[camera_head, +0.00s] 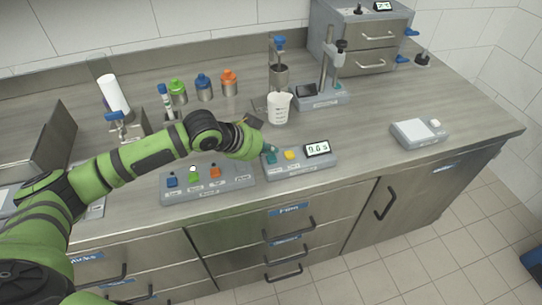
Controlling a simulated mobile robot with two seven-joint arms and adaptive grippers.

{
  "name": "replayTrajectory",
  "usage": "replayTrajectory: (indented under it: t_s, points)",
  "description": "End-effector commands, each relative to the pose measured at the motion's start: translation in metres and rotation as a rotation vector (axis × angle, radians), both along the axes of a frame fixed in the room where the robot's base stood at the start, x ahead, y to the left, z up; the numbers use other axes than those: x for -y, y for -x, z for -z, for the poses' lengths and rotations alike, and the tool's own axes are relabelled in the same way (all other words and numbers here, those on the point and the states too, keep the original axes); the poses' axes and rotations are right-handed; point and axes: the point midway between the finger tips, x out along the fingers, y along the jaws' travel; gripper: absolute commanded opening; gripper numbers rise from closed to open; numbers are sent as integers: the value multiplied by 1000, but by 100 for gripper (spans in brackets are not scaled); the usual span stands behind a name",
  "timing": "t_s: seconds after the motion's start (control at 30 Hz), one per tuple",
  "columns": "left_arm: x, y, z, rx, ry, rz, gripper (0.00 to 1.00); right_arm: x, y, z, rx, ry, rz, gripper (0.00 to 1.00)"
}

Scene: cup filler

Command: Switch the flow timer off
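The flow timer is most likely the grey control box (300,166) on the counter. It has a teal control (271,157) at its left, a yellow button (290,155) and a lit display (317,149) that seems to read 9.0 s. My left arm reaches in from the left, and its gripper (260,148) is at the box's left end, close to the teal control. Whether it touches the control is unclear. The fingers are too small and hidden to tell open from shut. My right gripper is not in view.
A second box (208,184) with blue, green and orange controls lies left of the timer. A white beaker (279,108) stands behind it near a stand (323,92). Capped bottles (203,88) stand at the back. A small scale (416,133) lies right; the counter between is clear.

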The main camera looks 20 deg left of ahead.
Motion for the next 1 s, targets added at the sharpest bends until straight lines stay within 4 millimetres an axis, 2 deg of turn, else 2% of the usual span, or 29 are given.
replayTrajectory:
  t_s: [1.0]
  points:
    - [0,0,10,0,0,0,0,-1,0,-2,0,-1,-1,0]
